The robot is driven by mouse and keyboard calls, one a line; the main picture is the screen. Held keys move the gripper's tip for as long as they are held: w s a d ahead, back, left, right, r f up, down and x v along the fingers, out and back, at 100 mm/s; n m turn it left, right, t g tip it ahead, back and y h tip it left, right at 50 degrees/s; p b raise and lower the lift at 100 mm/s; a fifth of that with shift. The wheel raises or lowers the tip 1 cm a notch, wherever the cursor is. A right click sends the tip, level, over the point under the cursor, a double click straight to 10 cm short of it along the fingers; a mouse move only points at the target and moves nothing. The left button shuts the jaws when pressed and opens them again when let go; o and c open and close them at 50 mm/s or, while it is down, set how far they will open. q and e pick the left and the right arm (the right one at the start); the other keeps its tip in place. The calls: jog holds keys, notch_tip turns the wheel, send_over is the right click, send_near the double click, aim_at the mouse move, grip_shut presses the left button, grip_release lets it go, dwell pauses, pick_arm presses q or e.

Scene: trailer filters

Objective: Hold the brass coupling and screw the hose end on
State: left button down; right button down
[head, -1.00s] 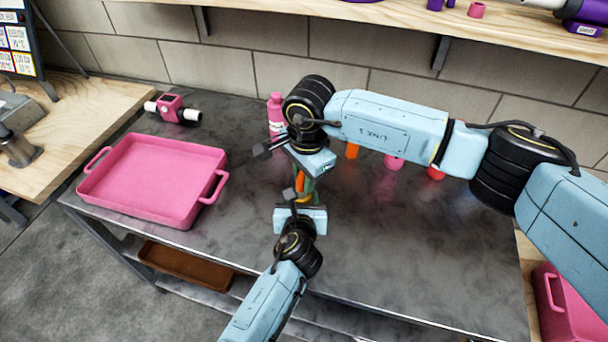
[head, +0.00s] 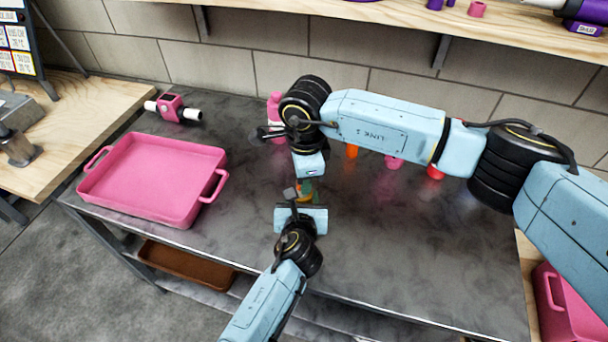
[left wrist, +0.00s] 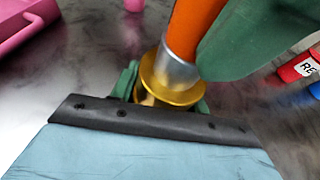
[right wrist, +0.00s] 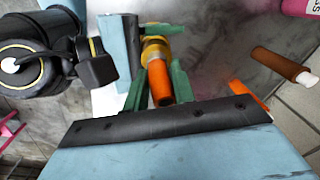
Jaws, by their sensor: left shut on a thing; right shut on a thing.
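The brass coupling (left wrist: 170,90) is between the green fingers of my left gripper (left wrist: 163,95), which is shut on it. It also shows in the right wrist view (right wrist: 153,50). The hose end, an orange hose (left wrist: 198,25) with a silver collar (left wrist: 180,65), meets the coupling's top and looks slightly tilted in the left wrist view. My right gripper (right wrist: 160,85) is shut on the orange hose. In the head view my right gripper (head: 307,178) is just behind my left gripper (head: 302,203), and they hide most of the joint. How far the threads engage is hidden.
A pink tray (head: 150,180) with handles stands on the left of the grey bench (head: 400,260). A pink bottle (head: 275,105) stands close behind my right wrist. The bench's front right is clear.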

jog(key=shift+d, duration=0.1)
dwell(0.4)
jog(key=c, duration=1.1)
grip_release()
jog(key=shift+c, duration=0.2)
jog(key=shift+r, duration=2.3)
jog(key=r+n, duration=0.1)
jog(key=r, duration=0.1)
jog(key=r+n, duration=0.4)
jog(key=r, duration=0.1)
jog(key=shift+s+d, duration=0.2)
jog(key=shift+s, duration=0.1)
jog(key=shift+f, duration=0.1)
